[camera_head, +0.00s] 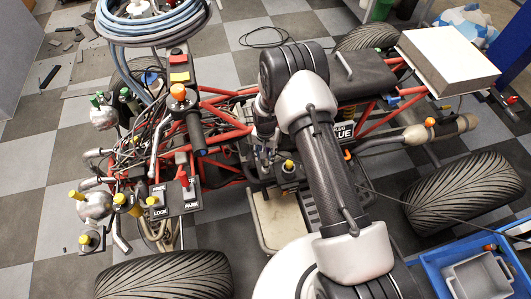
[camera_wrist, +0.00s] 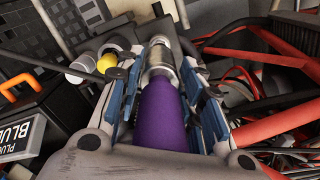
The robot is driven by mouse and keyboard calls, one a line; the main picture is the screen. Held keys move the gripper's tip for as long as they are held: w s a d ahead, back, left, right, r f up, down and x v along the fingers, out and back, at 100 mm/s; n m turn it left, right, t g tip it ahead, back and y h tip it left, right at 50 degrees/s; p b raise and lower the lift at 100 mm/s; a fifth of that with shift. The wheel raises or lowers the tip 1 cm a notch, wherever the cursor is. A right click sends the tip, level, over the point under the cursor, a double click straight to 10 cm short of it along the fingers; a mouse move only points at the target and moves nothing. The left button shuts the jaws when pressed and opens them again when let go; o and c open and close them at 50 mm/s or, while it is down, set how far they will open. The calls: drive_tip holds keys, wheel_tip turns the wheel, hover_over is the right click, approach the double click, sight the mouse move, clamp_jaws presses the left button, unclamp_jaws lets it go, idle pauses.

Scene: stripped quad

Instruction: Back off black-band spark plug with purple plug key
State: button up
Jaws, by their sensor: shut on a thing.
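The purple plug key (camera_wrist: 163,115) lies between the two blue-padded fingers of my gripper (camera_wrist: 162,78) in the wrist view. Its silver socket end (camera_wrist: 160,65) points away, toward dark machine parts at the top of the picture. I cannot make out a black-band spark plug, nor whether the socket touches one. In the head view my gripper (camera_head: 265,145) is down beside the quad's red frame, partly hidden by my arm, and the key cannot be clearly seen there.
A sign reading "PLUG BLUE" (camera_wrist: 20,133) and a yellow cap (camera_wrist: 106,63) are left of the fingers in the wrist view. Red frame tubes (camera_wrist: 280,125) and cables crowd the right. In the head view, a blue crate (camera_head: 440,262) stands at lower right.

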drive_tip(key=shift+f+b, duration=0.5)
drive_tip(key=shift+f, duration=2.1)
drive_tip(key=shift+n, duration=1.2)
drive_tip(key=shift+n, duration=1.1)
drive_tip(key=shift+n, duration=1.2)
